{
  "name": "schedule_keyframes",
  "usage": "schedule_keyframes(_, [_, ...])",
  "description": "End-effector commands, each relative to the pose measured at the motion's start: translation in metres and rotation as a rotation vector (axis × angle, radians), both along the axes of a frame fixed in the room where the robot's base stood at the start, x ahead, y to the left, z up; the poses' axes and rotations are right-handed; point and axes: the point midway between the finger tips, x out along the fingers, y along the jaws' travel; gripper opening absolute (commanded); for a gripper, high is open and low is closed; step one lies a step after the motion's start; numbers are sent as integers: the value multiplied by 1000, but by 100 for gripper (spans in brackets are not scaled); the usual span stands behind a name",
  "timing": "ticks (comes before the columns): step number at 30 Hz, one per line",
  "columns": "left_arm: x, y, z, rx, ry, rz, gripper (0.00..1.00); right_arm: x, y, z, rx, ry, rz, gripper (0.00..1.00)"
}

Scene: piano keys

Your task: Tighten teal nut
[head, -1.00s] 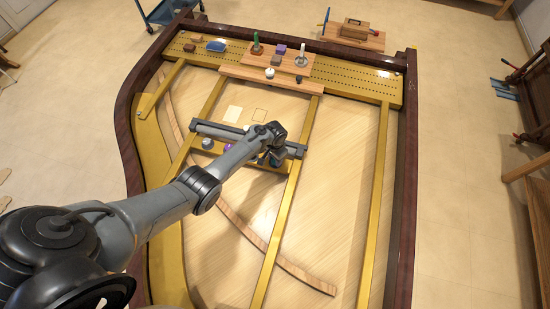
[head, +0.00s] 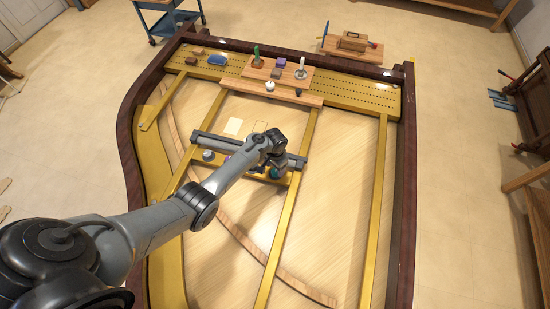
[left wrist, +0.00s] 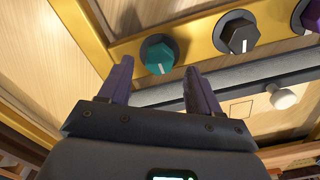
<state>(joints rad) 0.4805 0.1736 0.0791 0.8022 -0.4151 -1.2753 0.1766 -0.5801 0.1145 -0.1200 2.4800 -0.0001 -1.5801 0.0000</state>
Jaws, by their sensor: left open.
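The teal nut (left wrist: 157,54) is a round, faceted knob with a white mark, mounted on a gold rail. My left gripper (left wrist: 156,68) is open, its two purple fingers pointing at the teal nut with one toward each side of it. Whether the fingertips touch it I cannot tell. In the head view the teal nut (head: 275,172) shows just below my left gripper (head: 273,161), at the right part of the short gold rail. My right gripper is not in view.
A dark bar (left wrist: 240,77) with a pale round knob (left wrist: 284,97) runs alongside. A wooden board (head: 285,73) with small items lies at the back of the piano frame.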

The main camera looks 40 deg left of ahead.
Motion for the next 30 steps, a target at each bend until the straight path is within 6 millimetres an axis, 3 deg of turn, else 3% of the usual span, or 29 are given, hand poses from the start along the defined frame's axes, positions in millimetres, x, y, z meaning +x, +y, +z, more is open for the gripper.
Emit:
schedule_keyframes(6, [1,-1,40,-1,-4,1,63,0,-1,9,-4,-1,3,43])
schedule_keyframes(12, [0,-1,64,-1,-3,0,63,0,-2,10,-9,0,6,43])
schedule_keyframes(18, [0,0,74,0,0,0,63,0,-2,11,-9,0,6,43])
schedule_keyframes(30, [0,0,75,0,0,0,63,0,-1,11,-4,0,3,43])
